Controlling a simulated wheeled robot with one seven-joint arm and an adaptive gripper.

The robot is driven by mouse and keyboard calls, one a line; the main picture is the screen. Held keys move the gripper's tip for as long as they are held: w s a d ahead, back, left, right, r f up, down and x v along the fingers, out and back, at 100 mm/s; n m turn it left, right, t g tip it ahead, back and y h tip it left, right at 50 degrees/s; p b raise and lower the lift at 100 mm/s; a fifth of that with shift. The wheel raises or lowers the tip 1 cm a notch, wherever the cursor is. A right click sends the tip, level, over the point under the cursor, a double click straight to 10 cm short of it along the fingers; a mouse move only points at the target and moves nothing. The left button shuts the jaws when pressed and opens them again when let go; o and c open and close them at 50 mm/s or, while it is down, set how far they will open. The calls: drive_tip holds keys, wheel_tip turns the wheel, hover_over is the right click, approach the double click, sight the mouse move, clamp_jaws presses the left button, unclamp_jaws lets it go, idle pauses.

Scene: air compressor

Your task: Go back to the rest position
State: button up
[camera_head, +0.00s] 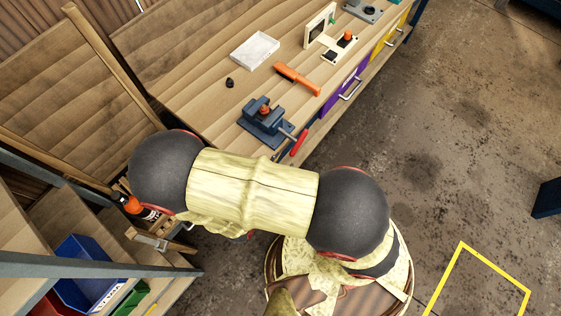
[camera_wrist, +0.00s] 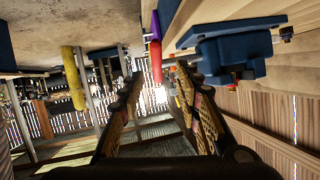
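My gripper (camera_wrist: 160,78) shows in the wrist view with its two fingers spread apart and nothing between them. In the head view my cream-coloured arm with dark round joints crosses the middle, beside the workbench's near end. I cannot make out the gripper clearly there. A blue vise (camera_head: 265,121) with a red handle (camera_head: 299,142) stands on the bench edge near my arm. The vise also shows at the upper right in the wrist view (camera_wrist: 232,55), apart from the fingers.
On the wooden bench (camera_head: 195,70) lie a pale tray (camera_head: 254,51), an orange-handled tool (camera_head: 297,79) and a small black object (camera_head: 230,83). Shelving with a blue bin (camera_head: 88,272) stands at lower left. A yellow square (camera_head: 461,243) marks the floor. The floor (camera_head: 440,150) right of the bench is mostly clear.

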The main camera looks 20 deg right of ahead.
idle(0.3)
drive_tip(key=s+a+f+n+g+y, duration=0.5)
drive_tip(key=s+a+f+y, duration=0.2)
drive_tip(key=a+f, duration=0.4)
drive_tip(key=s+a+r+n+g+y+b, duration=0.35)
drive_tip(key=a+r+n+g, duration=0.2)
drive_tip(key=a+r, duration=0.4)
drive_tip(key=w+d+r+n+y+b, duration=0.1)
drive_tip(key=d+r+n+b, duration=0.15)
drive_tip(key=r, duration=0.35)
drive_tip(key=w+d+r+n+b, duration=0.1)
drive_tip(key=d+r, duration=0.3)
drive_tip(key=r, duration=0.1)
drive_tip(key=w+d+r+m+t+b, duration=0.1)
drive_tip(key=d+r+t+b, duration=0.1)
drive_tip(key=d+r, duration=0.2)
drive_tip(key=w+d+r+m+t+h+b, duration=0.1)
drive_tip(key=d+r, duration=0.4)
drive_tip(key=d, duration=0.6)
drive_tip(key=w+d+r+m+t+h+b, duration=0.1)
drive_tip(key=d+r+t+b, duration=0.2)
drive_tip(key=d, duration=0.4)
drive_tip(key=shift+d+r+b, duration=0.25)
drive_tip(key=shift+r+b, duration=0.6)
drive_tip(key=shift+b, duration=0.25)
